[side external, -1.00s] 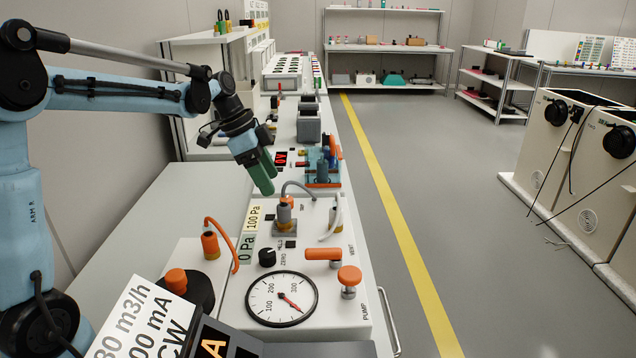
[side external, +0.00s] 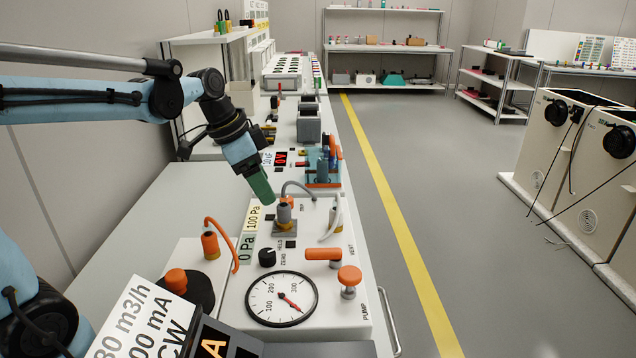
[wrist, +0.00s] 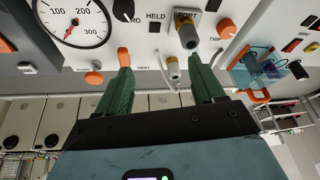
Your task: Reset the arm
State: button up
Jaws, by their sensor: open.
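My gripper (side external: 262,188) has green fingers and points down at a slant above the back part of the white gauge panel (side external: 232,310). In the side view its tips look close to the grey port fitting (side external: 284,212); I cannot tell whether they touch. In the wrist view my gripper (wrist: 165,85) has its two green fingers spread apart with nothing gripped between them. The grey port fitting (wrist: 187,32) shows beyond the fingers there, with another grey fitting (wrist: 172,68) in the gap.
A blue device (side external: 323,168) stands farther back.

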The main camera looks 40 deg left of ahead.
jog(key=s+d+f+n+t+y, duration=0.1)
jog(key=s+d+f+n+t, duration=0.2)
jog(key=s, duration=0.6)
jog(key=d+f+n, duration=0.1)
jog(key=d+n, duration=0.1)
jog(key=d, duration=0.1)
jog(key=shift+f+n+y, duration=0.25)
jog(key=shift+n+y, duration=0.05)
jog(key=shift+n, duration=0.1)
